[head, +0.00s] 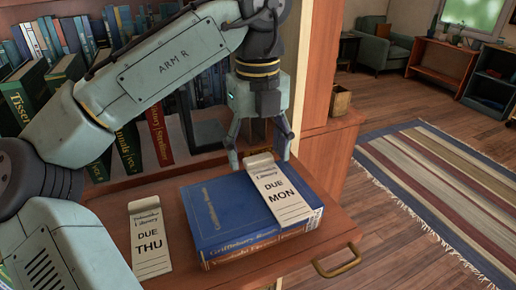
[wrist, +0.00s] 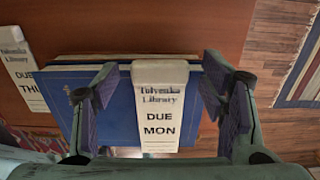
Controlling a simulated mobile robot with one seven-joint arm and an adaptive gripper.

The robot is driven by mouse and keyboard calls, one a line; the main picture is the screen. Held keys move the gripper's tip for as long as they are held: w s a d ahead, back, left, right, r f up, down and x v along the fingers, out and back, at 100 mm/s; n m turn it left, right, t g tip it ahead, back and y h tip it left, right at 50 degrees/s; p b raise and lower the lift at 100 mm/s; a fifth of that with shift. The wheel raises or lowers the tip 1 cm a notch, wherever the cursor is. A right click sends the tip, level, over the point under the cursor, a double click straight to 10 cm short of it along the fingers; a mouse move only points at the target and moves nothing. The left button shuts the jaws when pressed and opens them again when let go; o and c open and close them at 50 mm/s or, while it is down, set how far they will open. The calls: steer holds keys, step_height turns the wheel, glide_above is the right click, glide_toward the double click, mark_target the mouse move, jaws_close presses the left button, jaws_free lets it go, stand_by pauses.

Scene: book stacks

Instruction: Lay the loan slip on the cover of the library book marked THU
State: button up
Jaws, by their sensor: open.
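A white loan slip printed DUE MON (head: 279,190) lies on the right part of the cover of a blue book (head: 228,212), its far end at the book's far edge. The blue book lies flat on another book. My gripper (head: 259,158) is open above the far edge of the books. In the wrist view its fingers (wrist: 160,95) stand either side of the MON slip (wrist: 160,105), apart from it. A second slip, printed DUE THU (head: 150,238), lies on the wood left of the books; part of it shows in the wrist view (wrist: 20,70). I see no THU on a book.
The books lie on a wooden pull-out board (head: 188,268) with a brass handle (head: 337,262) at its front right. Shelves of upright books (head: 28,115) stand behind and left. A striped rug (head: 440,185) lies on the floor at right.

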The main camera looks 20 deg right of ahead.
steer(key=shift+r, duration=3.95)
